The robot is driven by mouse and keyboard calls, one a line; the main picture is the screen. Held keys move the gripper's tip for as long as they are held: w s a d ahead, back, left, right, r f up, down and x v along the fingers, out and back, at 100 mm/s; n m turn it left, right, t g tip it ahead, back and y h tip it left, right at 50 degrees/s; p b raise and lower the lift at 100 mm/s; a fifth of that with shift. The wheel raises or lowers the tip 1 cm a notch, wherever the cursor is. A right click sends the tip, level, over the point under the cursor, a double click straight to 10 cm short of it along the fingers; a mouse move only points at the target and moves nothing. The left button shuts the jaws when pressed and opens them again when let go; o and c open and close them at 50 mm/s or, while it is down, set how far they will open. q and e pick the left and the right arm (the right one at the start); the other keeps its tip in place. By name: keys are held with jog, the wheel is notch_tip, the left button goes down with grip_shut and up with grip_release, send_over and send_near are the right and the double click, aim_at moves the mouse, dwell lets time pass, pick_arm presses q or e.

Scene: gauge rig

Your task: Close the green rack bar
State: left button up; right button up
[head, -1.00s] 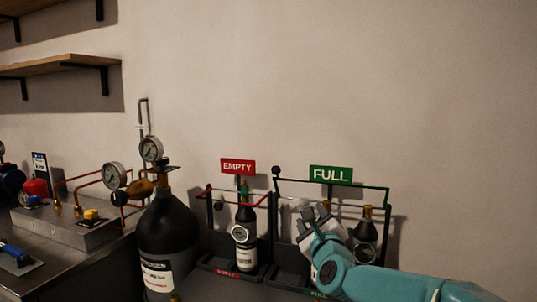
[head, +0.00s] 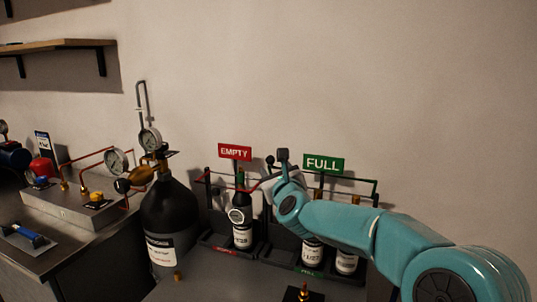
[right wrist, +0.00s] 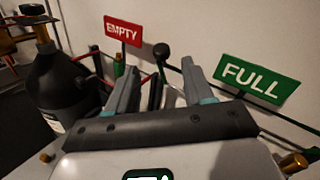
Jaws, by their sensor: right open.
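The green rack bar (head: 364,181) runs across the top of the rack under the green FULL sign (head: 323,164). Its dark round knob (head: 270,160) is at its left end, by the red EMPTY sign's side. The knob also shows in the right wrist view (right wrist: 161,50), with its stem between the two fingers. My right gripper (right wrist: 161,64) is open around the line of the knob, and I cannot tell whether it touches it. In the head view the right gripper (head: 282,160) is beside the knob, and its wrist hides part of the bar. My left gripper is not in view.
The EMPTY rack (head: 218,250) holds a small dark bottle (head: 242,232). Two bottles (head: 312,258) stand in the FULL rack behind my arm. A large black cylinder (head: 168,222) with gauges stands left. A wall is close behind the racks.

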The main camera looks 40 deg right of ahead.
aim_at(269, 166)
jog(key=p+x, duration=0.2)
jog(key=x, duration=0.6)
jog(key=shift+w+d+r+p, duration=0.15)
jog(key=shift+w+d+p, duration=0.05)
jog(key=shift+p, duration=0.1)
jog(key=shift+w+d, duration=0.3)
jog(key=shift+w, duration=0.15)
